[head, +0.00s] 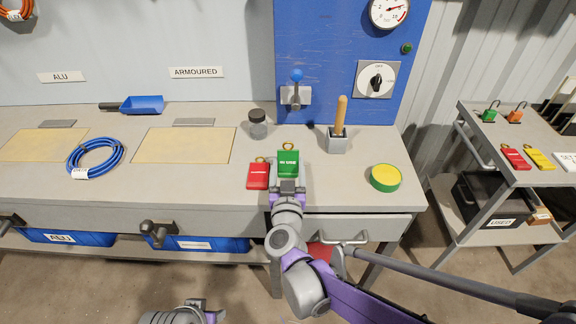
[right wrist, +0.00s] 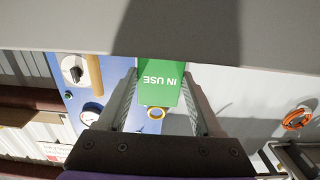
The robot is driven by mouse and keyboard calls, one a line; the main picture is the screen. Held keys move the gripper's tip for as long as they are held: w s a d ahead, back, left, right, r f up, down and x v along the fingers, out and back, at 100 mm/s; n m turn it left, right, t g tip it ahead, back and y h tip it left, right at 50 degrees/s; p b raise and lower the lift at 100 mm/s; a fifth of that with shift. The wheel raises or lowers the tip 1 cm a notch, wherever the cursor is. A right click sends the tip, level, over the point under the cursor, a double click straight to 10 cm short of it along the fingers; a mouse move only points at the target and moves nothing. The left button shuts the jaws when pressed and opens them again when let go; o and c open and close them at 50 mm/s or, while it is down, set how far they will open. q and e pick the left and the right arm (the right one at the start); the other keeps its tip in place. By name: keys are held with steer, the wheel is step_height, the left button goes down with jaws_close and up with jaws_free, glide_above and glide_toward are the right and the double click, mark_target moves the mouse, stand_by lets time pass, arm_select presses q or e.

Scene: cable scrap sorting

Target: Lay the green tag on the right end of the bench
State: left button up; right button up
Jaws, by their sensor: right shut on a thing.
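The green tag (head: 288,163), with white lettering and a brass ring, is held by my right gripper (head: 288,186) over the front of the bench (head: 215,195), left of its right end. In the right wrist view the tag (right wrist: 160,82) reads "IN USE" and sits between the two fingers of the gripper (right wrist: 160,100). The head view does not show clearly how high it is above the top. A red tag (head: 258,176) lies just left of it. What appears to be my left gripper (head: 198,305) is low at the bottom edge, in front of the bench; its jaws are not clear.
A green-and-yellow round tin (head: 385,178) stands at the bench's right end. A wooden-handled tool (head: 340,115) stands in a metal holder (head: 338,143) behind. A jar (head: 257,126) stands farther left. A cart (head: 520,168) with tags and locks is at right.

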steer(key=o, duration=1.3)
steer(key=shift+f, duration=0.1)
steer(key=shift+r, duration=0.3)
steer(key=shift+s+r+n+y+p, duration=0.85)
steer(key=shift+s+y, duration=0.85)
steer(key=shift+s, duration=4.3)
steer(key=s+d+f+g+h, duration=0.1)
steer(key=s+d+f+g, duration=0.3)
steer(key=s+d, duration=0.2)
steer(key=s+d+f+m+g+h, duration=0.1)
steer(key=s+d+f+g, duration=0.4)
steer(key=s+d, duration=0.1)
steer(key=s+d+f+g+h, duration=0.1)
steer(key=s+d+f+g, duration=0.3)
steer(key=s+d+f, duration=0.1)
steer(key=shift+s+d+f+m, duration=0.1)
steer(key=shift+s+d+m, duration=0.2)
steer(key=shift+s, duration=0.4)
steer(key=shift+s+d+f+m, duration=0.1)
steer(key=shift+s+d, duration=0.3)
steer(key=shift+s, duration=0.3)
